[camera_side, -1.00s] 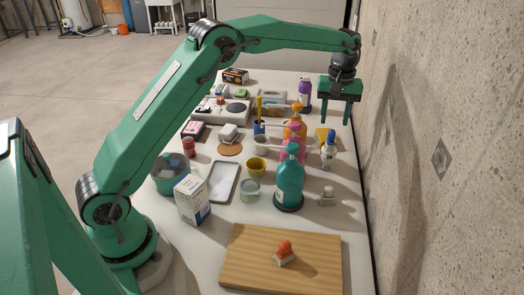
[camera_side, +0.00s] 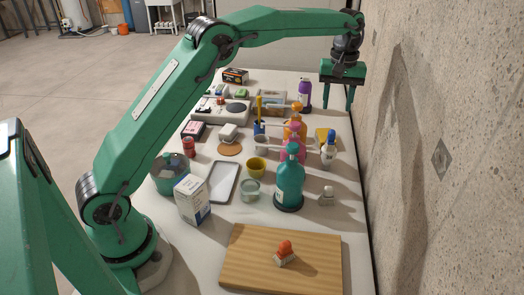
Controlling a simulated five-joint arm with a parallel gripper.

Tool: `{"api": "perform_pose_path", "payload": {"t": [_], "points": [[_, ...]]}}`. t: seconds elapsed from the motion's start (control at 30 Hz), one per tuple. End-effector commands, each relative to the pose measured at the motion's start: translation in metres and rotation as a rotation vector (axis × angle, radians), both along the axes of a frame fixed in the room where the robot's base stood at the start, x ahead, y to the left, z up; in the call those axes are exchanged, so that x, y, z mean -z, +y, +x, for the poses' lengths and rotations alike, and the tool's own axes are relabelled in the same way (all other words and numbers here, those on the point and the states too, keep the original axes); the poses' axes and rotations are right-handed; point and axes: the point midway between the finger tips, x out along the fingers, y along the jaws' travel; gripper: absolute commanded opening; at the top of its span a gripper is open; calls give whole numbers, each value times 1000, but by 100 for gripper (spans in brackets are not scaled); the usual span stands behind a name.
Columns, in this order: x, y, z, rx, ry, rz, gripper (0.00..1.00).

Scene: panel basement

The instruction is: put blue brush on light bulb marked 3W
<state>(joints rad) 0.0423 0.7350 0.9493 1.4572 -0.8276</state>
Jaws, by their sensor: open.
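My gripper (camera_side: 337,106) is open and empty, fingers pointing down, above the far right part of the table. I cannot make out for certain a blue brush or a light bulb marked 3W at this size. A blue upright item (camera_side: 259,127) with a yellow stick rising from it stands mid-table, left of my gripper; whether it is a brush is unclear. A small orange-topped piece with a pale base (camera_side: 284,253) sits on the wooden board (camera_side: 325,270) at the front; no marking is readable.
A teal pump bottle (camera_side: 289,185), pink and orange bottles, and a blue-capped white bottle (camera_side: 328,152) stand right of centre. A purple bottle (camera_side: 304,96) is left of my gripper. A white box (camera_side: 192,199) and grey tray (camera_side: 222,182) are at left. A concrete wall borders the right edge.

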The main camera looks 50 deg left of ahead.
Motion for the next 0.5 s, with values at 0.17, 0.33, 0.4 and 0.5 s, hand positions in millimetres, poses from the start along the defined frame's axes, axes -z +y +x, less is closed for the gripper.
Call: {"api": "perform_pose_path", "payload": {"t": [0.17, 0.33, 0.4, 0.5], "points": [[-4, 0, -3, 10, -6, 0, 45], [-21, 2, -16, 44, -29, -1, 45], [-31, 3, -24, 66, -45, 0, 45], [-46, 5, -40, 106, -71, 1, 45]]}}
